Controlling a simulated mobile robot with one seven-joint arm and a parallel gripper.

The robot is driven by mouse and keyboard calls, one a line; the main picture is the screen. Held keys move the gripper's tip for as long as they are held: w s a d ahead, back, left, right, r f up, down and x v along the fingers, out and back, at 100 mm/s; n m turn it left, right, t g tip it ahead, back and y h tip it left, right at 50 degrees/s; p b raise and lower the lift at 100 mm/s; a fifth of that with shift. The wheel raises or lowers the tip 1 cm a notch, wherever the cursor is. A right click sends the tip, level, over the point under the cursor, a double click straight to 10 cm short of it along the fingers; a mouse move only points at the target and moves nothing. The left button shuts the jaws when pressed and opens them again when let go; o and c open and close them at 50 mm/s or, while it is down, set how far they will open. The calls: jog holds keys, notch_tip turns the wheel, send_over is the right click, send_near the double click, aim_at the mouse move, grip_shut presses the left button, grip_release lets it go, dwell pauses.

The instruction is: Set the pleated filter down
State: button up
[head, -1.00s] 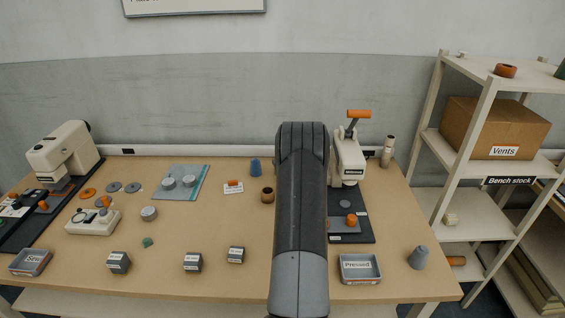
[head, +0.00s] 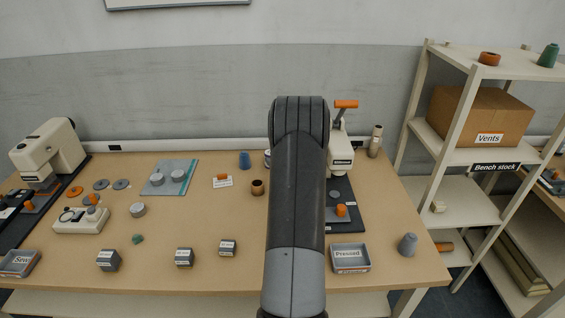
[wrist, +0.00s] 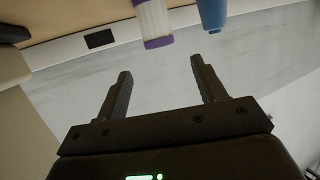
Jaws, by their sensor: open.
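The pleated filter (wrist: 153,20), a white ribbed cylinder with a purple end band, shows in the wrist view, which looks upside down. It appears to stand upright on the bench (wrist: 60,18) near the back wall; its other end is cut off by the frame. My gripper (wrist: 160,68) is open and empty. Its two fingers point toward the filter's purple end, with the filter apart from them. A blue tapered piece (wrist: 212,14) stands beside the filter. In the head view, a small pale sliver (head: 267,158) beside my arm is probably the filter; my arm hides my gripper there.
The blue piece (head: 244,160) and a brown cup (head: 257,187) stand left of my arm. A lever press (head: 341,155) and a "Pressed" tray (head: 350,258) are to its right. Bare bench (head: 210,215) lies to the left. A shelf unit (head: 437,190) stands at right.

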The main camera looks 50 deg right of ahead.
jog(key=s+a+r+g, duration=0.2)
jog(key=a+r, duration=0.8)
jog(key=a, duration=0.3)
jog(key=s+a+r+g, duration=0.2)
jog(key=a+r, duration=0.8)
jog(key=a, duration=0.3)
jog(key=s+a+r+n+g+y, duration=0.2)
jog(key=s+a+n+g+y, duration=0.1)
jog(key=s+a, duration=2.1)
jog(key=a+n+y, duration=0.1)
jog(key=a+y, duration=0.1)
jog(key=shift+s+r+g+y, duration=0.15)
jog(key=shift+s+g+y, duration=0.15)
jog(key=shift+g+y, duration=0.1)
jog(key=shift+o, duration=0.3)
